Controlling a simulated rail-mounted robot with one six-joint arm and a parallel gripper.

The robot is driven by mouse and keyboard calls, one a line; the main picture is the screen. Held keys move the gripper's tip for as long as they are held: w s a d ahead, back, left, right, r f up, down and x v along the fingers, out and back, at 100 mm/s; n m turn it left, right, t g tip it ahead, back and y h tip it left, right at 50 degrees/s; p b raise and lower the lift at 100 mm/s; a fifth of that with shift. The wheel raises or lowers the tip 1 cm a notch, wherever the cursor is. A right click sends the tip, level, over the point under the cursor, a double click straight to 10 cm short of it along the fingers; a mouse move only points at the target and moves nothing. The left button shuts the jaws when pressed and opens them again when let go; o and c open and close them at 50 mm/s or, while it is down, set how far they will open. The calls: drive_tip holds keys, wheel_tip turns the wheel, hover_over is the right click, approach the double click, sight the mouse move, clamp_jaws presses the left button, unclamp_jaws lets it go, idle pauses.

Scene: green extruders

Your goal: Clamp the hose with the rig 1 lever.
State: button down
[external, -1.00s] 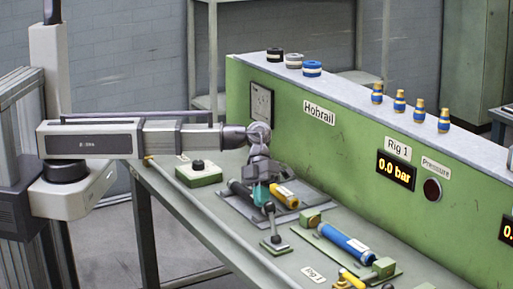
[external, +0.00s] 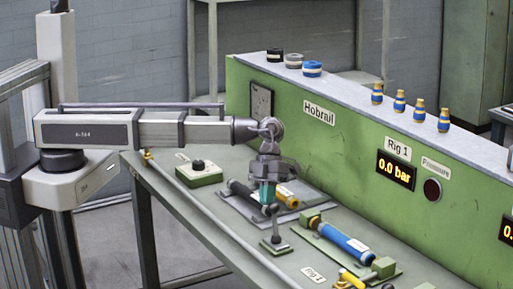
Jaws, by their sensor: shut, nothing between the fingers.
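A blue hose (external: 343,240) lies between green end blocks on a green plate. A yellow-handled part (external: 350,279) shows at the bottom edge, beside the tag reading "Rig 1" (external: 313,274).
A grey tray (external: 250,213) with a black and a yellow cylinder lies behind my gripper. A green box with a knob (external: 198,173) stands to the left. The green panel (external: 335,150) rises behind the table; its display (external: 396,170) reads 0.0 bar.

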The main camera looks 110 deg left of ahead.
sight(274, 206)
drive_tip(key=shift+w+d+r, duration=0.4)
drive_tip(key=shift+w+d, duration=0.35)
drive_tip(key=shift+w, duration=0.05)
drive_tip(key=shift+w+d+r+p, duration=0.1)
drive_tip(key=shift+w+d+p, duration=0.25)
drive_tip(key=shift+w, duration=0.25)
drive_tip(key=shift+w+d, duration=1)
drive_tip(key=shift+w, duration=0.1)
drive_tip(key=s+r+p, duration=0.1)
drive_tip(key=s+a+r+p, duration=0.1)
drive_tip(key=shift+s+r, duration=0.35)
drive_tip(key=shift+s, duration=0.05)
wheel_tip(274, 206, up, 9)
drive_tip(key=w+a+p, duration=0.2)
drive_tip(key=p, duration=0.7)
drive_tip(key=shift+w, duration=0.35)
